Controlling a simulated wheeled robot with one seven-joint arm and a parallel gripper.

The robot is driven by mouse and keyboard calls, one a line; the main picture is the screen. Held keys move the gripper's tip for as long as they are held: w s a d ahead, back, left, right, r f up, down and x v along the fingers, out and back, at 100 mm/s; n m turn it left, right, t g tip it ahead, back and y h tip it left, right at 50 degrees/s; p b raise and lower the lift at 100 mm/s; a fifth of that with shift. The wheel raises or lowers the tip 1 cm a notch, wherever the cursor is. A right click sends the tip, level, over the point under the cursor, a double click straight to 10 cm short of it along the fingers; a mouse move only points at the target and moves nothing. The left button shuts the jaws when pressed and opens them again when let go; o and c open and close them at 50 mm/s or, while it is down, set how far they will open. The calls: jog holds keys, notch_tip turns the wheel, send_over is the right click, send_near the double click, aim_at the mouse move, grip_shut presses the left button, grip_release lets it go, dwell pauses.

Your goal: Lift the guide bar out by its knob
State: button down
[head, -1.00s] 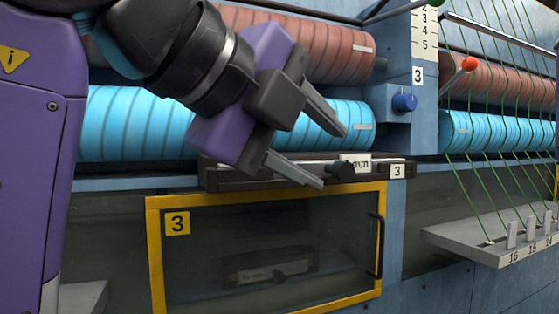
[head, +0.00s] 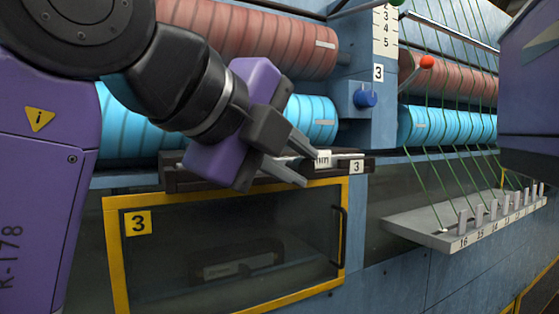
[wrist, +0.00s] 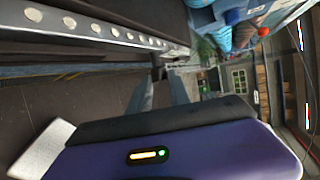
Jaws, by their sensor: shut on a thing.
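The guide bar (head: 222,179) is a long dark bar lying in its place on the ledge above the yellow-framed door. A pale label marked mm and a plate marked 3 show at its right end. Its dark knob (head: 304,164) stands out at the front, mostly hidden by my fingers. My gripper (head: 304,168) has one finger above and one below the knob and is shut on it. In the wrist view my gripper (wrist: 161,88) shows two fingers on either side of the small dark knob (wrist: 160,74).
The yellow-framed glass door (head: 228,240) sits just below the bar; a dark bar-like shape shows in its pane. Blue and red rollers (head: 250,38) lie behind. A blue knob (head: 365,98) and a grey pegged shelf (head: 410,226) with green strands are to the right. A purple body (head: 530,90) fills the right edge.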

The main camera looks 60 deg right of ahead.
jog(key=shift+r, duration=0.15)
jog(key=w+a+r+b, duration=0.1)
jog(key=a+b, duration=0.1)
jog(key=a, duration=0.7)
jog(key=w+a+r+b, duration=0.1)
jog(key=w+a+r, duration=0.1)
jog(key=a, duration=0.6)
jog(key=shift+a+r+b, duration=0.15)
jog(key=shift+a+b, duration=0.2)
jog(key=shift+a, duration=0.05)
jog(key=shift+s, duration=0.1)
